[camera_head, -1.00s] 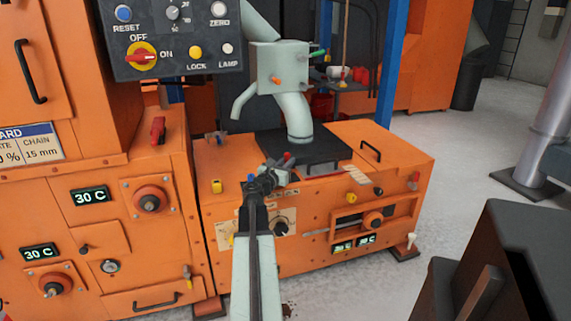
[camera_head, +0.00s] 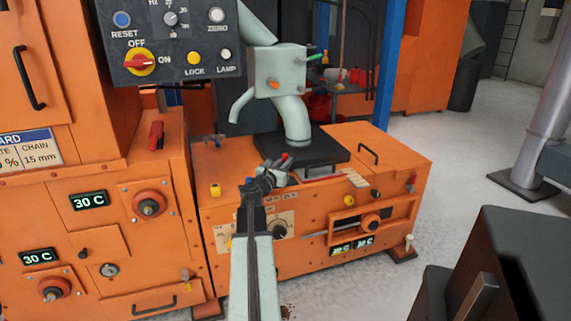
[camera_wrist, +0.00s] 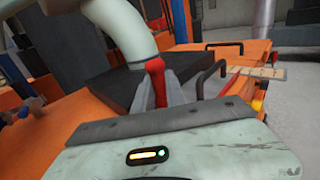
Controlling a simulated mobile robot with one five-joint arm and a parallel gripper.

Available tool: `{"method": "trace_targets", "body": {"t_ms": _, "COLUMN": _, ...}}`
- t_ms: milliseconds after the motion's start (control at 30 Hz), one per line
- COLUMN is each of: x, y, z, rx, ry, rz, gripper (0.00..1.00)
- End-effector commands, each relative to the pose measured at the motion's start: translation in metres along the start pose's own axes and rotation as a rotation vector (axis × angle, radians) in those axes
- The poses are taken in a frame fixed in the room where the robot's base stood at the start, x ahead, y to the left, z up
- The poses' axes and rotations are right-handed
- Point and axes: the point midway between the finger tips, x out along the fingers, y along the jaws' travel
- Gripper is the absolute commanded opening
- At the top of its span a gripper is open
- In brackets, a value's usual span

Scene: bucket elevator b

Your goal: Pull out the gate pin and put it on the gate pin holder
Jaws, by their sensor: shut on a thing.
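My gripper (camera_head: 280,168) is in front of the black plate (camera_head: 322,153) on the orange machine. In the wrist view my gripper (camera_wrist: 160,88) is shut on a red-headed pin (camera_wrist: 154,68), which looks like the gate pin. Its rounded red head (camera_head: 285,156) stands above the fingers; its lower part is hidden between them, so I cannot tell whether it is clear of the machine. A pale strip with dark marks (camera_head: 355,178) lies to the right on the machine's front edge, also in the wrist view (camera_wrist: 258,72); I cannot tell whether it is the gate pin holder.
A pale green chute (camera_head: 293,118) rises from the black plate, close behind my gripper. A black handle (camera_head: 368,154) stands to the right. The control panel (camera_head: 172,40) overhangs at upper left. A dark box (camera_head: 520,265) is at lower right.

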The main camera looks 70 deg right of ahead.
Motion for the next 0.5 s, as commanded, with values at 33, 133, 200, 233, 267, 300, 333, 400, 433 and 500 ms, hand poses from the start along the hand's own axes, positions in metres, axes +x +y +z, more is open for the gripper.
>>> {"method": "trace_targets", "body": {"t_ms": 33, "x": 0.000, "y": 0.000, "z": 0.000, "rx": 0.000, "ry": 0.000, "rz": 0.000, "gripper": 0.00}}
{"method": "trace_targets", "body": {"t_ms": 133, "x": 0.000, "y": 0.000, "z": 0.001, "rx": 0.000, "ry": 0.000, "rz": 0.000, "gripper": 0.00}}
{"method": "trace_targets", "body": {"t_ms": 200, "x": 0.000, "y": 0.000, "z": 0.004, "rx": 0.000, "ry": 0.000, "rz": 0.000, "gripper": 0.00}}
{"method": "trace_targets", "body": {"t_ms": 233, "x": 0.000, "y": 0.000, "z": 0.005, "rx": 0.000, "ry": 0.000, "rz": 0.000, "gripper": 0.00}}
{"method": "trace_targets", "body": {"t_ms": 267, "x": 0.000, "y": 0.000, "z": 0.007, "rx": 0.000, "ry": 0.000, "rz": 0.000, "gripper": 0.00}}
{"method": "trace_targets", "body": {"t_ms": 300, "x": 0.000, "y": 0.000, "z": 0.009, "rx": 0.000, "ry": 0.000, "rz": 0.000, "gripper": 0.00}}
{"method": "trace_targets", "body": {"t_ms": 333, "x": 0.000, "y": 0.000, "z": 0.011, "rx": 0.000, "ry": 0.000, "rz": 0.000, "gripper": 0.00}}
{"method": "trace_targets", "body": {"t_ms": 400, "x": 0.000, "y": 0.000, "z": 0.014, "rx": 0.000, "ry": 0.000, "rz": 0.000, "gripper": 0.00}}
{"method": "trace_targets", "body": {"t_ms": 433, "x": 0.000, "y": 0.000, "z": 0.015, "rx": 0.000, "ry": 0.000, "rz": 0.000, "gripper": 0.00}}
{"method": "trace_targets", "body": {"t_ms": 500, "x": 0.000, "y": 0.000, "z": 0.019, "rx": 0.000, "ry": 0.000, "rz": 0.000, "gripper": 0.00}}
